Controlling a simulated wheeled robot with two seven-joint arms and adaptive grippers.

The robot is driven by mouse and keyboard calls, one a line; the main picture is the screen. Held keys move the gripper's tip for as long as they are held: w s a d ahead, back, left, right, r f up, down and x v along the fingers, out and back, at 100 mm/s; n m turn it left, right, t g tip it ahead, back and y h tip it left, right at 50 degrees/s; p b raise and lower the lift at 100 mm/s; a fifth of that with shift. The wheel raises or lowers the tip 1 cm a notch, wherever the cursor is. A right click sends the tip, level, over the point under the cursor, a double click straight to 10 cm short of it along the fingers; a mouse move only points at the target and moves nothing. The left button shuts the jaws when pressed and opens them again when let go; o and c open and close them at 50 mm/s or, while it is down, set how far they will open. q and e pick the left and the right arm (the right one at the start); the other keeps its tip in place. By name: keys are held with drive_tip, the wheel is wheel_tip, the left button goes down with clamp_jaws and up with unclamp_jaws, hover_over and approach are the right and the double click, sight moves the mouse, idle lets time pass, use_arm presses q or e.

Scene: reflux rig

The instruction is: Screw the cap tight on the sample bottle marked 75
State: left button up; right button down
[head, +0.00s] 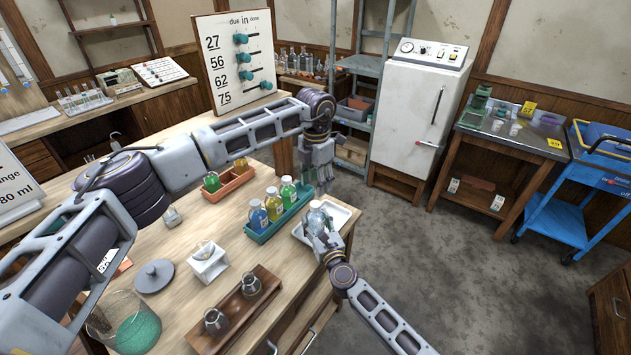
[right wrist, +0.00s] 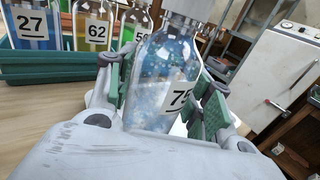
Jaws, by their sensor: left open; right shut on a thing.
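The sample bottle marked 75 (right wrist: 165,75) is clear with bluish speckles and stands about upright in my right gripper (head: 322,238). The green pads of that gripper are shut on its sides in the right wrist view. The bottle (head: 317,221) is at the white tray (head: 345,213) in the head view; I cannot tell if it touches the tray. A pale grey-white piece (right wrist: 192,8), apparently the cap, sits at its neck, cut off by the frame edge. How tight it is cannot be seen.
A green rack (head: 262,237) beside the tray holds bottles marked 27 (right wrist: 30,28), 62 (right wrist: 95,32) and a third (head: 288,192). An orange rack (head: 232,184) stands behind. A wooden stand (head: 225,330), white block (head: 208,262) and glass jar (head: 125,322) occupy the table's front.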

sight(315, 203)
use_arm(q)
drive_tip(key=n, duration=0.6)
drive_tip(key=shift+a, duration=0.1)
drive_tip(key=n, duration=0.5)
drive_tip(key=shift+n, duration=0.3)
drive_tip(key=shift+f, duration=0.1)
idle(0.3)
drive_tip(key=shift+f, duration=3.95)
